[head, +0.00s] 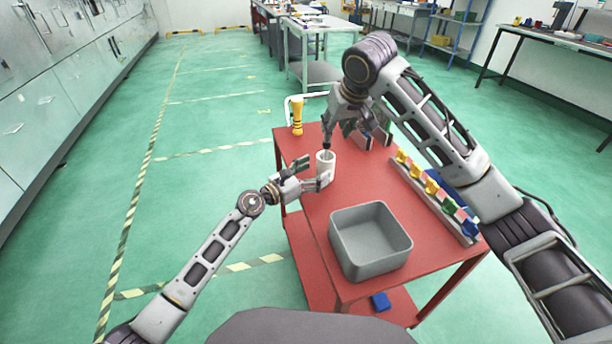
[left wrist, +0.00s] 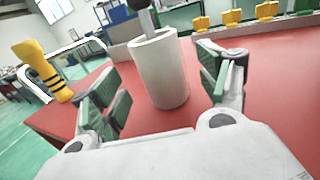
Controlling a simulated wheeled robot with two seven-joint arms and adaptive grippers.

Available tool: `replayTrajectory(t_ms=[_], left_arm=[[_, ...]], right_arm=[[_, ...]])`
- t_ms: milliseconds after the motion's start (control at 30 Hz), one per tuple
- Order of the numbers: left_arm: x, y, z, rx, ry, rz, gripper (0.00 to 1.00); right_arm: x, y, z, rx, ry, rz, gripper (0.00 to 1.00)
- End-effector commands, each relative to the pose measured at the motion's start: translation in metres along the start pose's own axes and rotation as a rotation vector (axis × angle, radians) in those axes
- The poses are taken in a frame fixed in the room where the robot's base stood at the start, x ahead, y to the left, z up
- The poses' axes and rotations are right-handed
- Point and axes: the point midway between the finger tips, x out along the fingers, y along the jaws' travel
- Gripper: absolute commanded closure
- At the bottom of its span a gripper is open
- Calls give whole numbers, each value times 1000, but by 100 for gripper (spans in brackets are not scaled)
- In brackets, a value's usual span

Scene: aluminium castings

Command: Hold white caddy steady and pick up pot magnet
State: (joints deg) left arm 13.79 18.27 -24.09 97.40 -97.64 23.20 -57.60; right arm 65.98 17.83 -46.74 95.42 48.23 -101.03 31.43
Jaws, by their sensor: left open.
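The white caddy (head: 326,166) is an upright, open-topped cylinder near the far left of the red table. My left gripper (head: 316,172) is open around it. In the left wrist view the caddy (left wrist: 160,75) stands between the spread green-padded fingers, with a gap on both sides. My right gripper (head: 327,143) reaches down from above, its tip at the caddy's mouth. In the left wrist view a thin grey rod (left wrist: 147,22) under a dark part goes into the caddy. I cannot make out the pot magnet for certain; the caddy's inside is hidden.
A grey open bin (head: 342,239) stands on the near part of the red table (head: 318,211). A rail with several yellow and blue parts (head: 431,186) runs along the right edge. A yellow, black-banded object (head: 297,116) stands at the far left corner. Bare table lies between caddy and bin.

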Motion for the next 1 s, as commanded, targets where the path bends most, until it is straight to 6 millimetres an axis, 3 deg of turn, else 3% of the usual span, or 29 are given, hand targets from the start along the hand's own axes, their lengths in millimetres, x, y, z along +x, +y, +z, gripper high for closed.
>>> replayTrajectory(t_ms=[500,933,1000], left_arm=[[44,0,0,0,1,0,24],[48,0,0,0,1,-1,24],[48,0,0,0,1,-1,33]], right_arm=[[0,0,0,0,0,0,64],[0,0,0,0,0,0,64],[0,0,0,0,0,0,64]])
